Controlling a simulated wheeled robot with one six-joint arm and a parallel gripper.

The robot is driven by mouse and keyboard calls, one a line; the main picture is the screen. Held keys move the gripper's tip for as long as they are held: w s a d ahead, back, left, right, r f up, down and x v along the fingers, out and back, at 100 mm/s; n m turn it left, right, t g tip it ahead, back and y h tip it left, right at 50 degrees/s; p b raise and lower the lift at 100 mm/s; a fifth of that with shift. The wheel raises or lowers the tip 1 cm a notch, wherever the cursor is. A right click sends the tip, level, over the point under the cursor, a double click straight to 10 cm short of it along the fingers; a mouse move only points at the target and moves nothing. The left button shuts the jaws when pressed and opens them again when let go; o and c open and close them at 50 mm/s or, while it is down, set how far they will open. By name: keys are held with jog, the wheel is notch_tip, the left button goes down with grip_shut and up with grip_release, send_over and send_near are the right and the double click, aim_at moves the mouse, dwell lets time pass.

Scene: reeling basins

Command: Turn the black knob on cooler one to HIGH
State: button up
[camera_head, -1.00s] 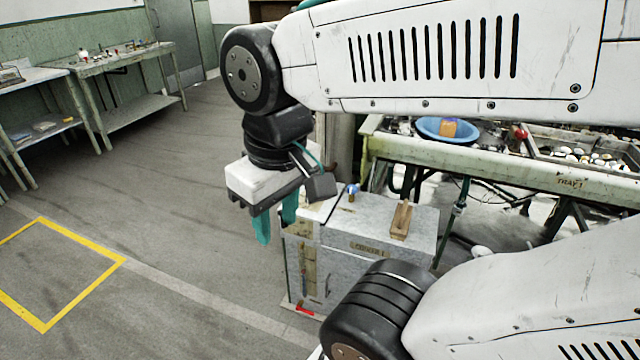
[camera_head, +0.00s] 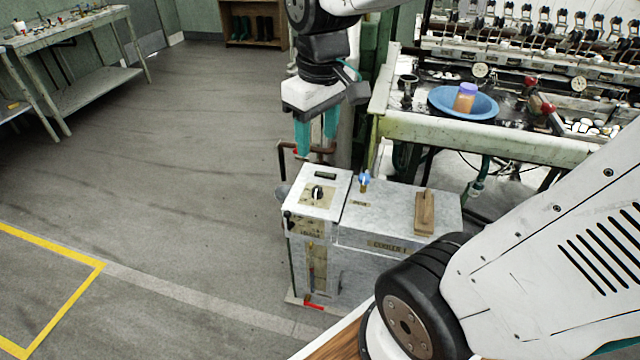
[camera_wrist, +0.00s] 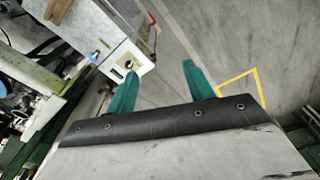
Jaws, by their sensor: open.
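Cooler one is a grey metal box (camera_head: 385,251) labelled COOLER 1, standing on the floor. Its black knob (camera_head: 317,191) sits on a light panel on the left part of its top, with a small dark display behind it. The knob's exact setting is too small to read. My gripper (camera_head: 316,146) has teal fingers pointing down, open and empty. It hangs above and behind the knob, apart from it. In the wrist view the knob (camera_wrist: 129,64) shows just beside the tip of the left finger of my gripper (camera_wrist: 160,70).
The bench (camera_head: 480,137) with a blue basin (camera_head: 443,100) is at the right.

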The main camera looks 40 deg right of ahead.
jog(key=w+d+f+n, duration=0.1)
jog(key=w+d+f, duration=0.15)
jog(key=w, duration=0.35)
jog(key=w+d+f+n, duration=0.1)
jog(key=w+d+f, duration=0.1)
jog(key=w+f, duration=0.25)
jog(key=n+g, duration=0.1)
jog(key=n, duration=0.4)
send_over(317, 188)
notch_tip(317, 188, down, 24)
jog(key=shift+s+a+r, duration=0.1)
notch_tip(317, 188, down, 8)
jog(key=shift+r, duration=0.1)
jog(key=shift+f, duration=0.45)
jog(key=c, duration=1)
